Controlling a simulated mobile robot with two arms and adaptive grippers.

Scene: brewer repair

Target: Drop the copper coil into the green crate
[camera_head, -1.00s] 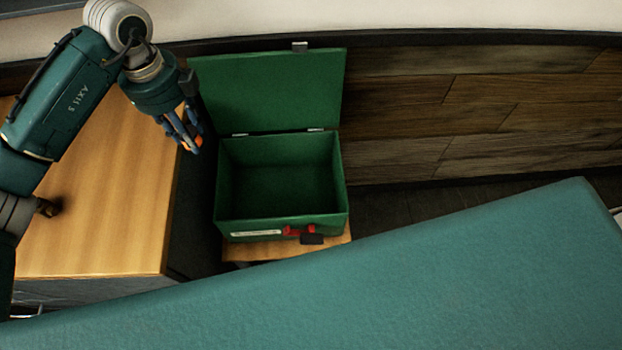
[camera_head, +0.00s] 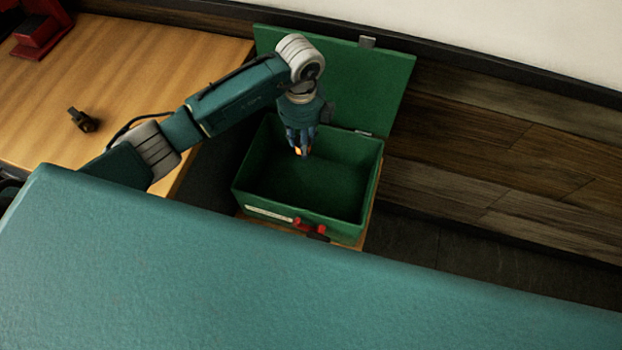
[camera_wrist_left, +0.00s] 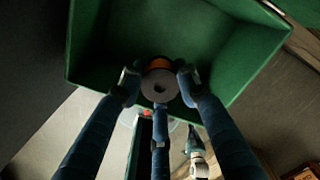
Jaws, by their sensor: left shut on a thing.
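The green crate (camera_head: 369,193) stands with its lid up and its inside empty as far as I see. My left gripper (camera_head: 301,150) points down over the crate's opening, toward its back left. In the left wrist view my left gripper (camera_wrist_left: 158,85) is shut on the copper coil (camera_wrist_left: 159,64), a small spool with a grey face and orange winding. The crate (camera_wrist_left: 100,62) lies beyond it there. In the head view only an orange bit of the coil (camera_head: 299,152) shows between the fingers. My right gripper is in neither view.
A wooden counter (camera_head: 150,62) is at the left with a small dark fitting (camera_head: 82,120) and a red object (camera_head: 42,32) on it. The raised crate lid (camera_head: 375,80) stands behind the opening. A dark plank wall (camera_head: 480,150) is at the right.

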